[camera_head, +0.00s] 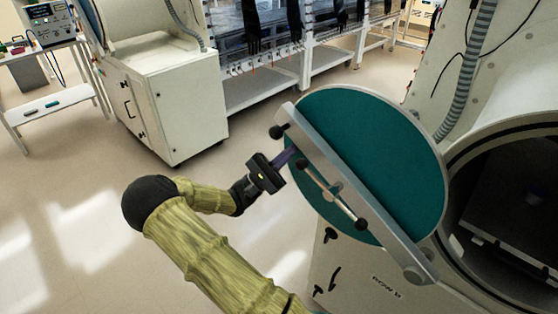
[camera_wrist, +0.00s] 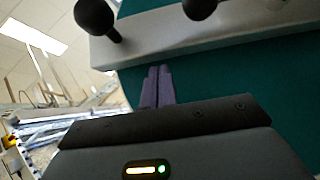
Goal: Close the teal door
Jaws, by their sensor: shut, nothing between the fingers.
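The teal door (camera_head: 395,137) is a round disc with a grey bar (camera_head: 350,180) across its face. It stands open, swung out to the left of the round chamber opening (camera_head: 505,205) at the right. Black knobs and a thin handle rod (camera_head: 330,192) are on the bar. My gripper (camera_head: 291,153) is at the door's left edge, close to the bar's upper end; its purple fingers are together and empty. In the wrist view the shut fingers (camera_wrist: 158,86) point at the teal face (camera_wrist: 230,80) just under the bar (camera_wrist: 170,35). Whether they touch the door I cannot tell.
A white cabinet (camera_head: 165,105) stands at the back left, and a bench with instruments (camera_head: 45,50) is at the far left. A ribbed hose (camera_head: 468,75) hangs above the chamber. The floor left of the door is clear.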

